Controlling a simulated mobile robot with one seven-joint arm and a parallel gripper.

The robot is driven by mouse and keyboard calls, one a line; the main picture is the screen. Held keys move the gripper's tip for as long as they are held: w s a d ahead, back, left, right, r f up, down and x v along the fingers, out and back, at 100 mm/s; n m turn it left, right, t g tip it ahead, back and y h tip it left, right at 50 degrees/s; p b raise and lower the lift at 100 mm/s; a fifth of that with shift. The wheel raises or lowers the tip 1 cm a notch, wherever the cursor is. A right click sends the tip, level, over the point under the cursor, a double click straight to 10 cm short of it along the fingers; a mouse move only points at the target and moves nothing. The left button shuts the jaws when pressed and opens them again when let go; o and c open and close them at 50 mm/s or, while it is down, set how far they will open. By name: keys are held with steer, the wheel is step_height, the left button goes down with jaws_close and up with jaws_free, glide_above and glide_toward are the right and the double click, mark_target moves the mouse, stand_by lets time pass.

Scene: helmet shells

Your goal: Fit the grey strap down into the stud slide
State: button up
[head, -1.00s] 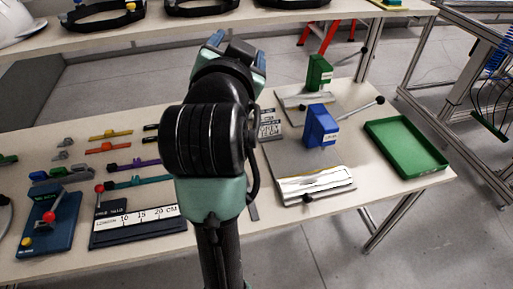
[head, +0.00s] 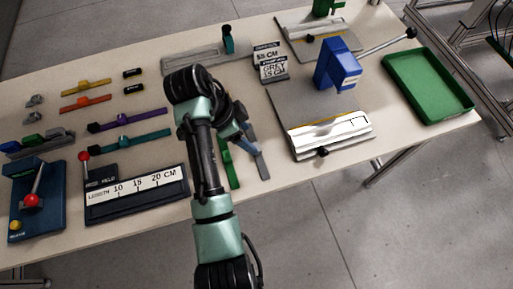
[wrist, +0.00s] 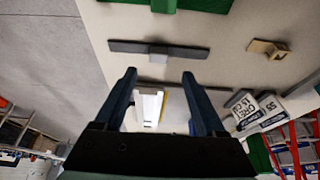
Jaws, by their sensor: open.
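The frames do not show whether this block is the stud slide or how the two meet. A second thin grey strip (wrist: 228,89) lies parallel, partly behind the fingers; a grey strip (head: 262,167) also shows in the head view. A small tan bracket (wrist: 268,48) lies apart on the table. My gripper (wrist: 161,74) is open and empty above the table, close to the strips. In the head view my arm hides most of this.
A green strap (head: 228,168) lies left of the grey strip. A length gauge (head: 137,197) and coloured straps (head: 130,143) are at left.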

steer(key=x, duration=0.5)
steer(key=shift+s+f, duration=0.2)
steer(key=shift+f, duration=0.25)
steer(key=shift+a, duration=0.1)
jaws_close()
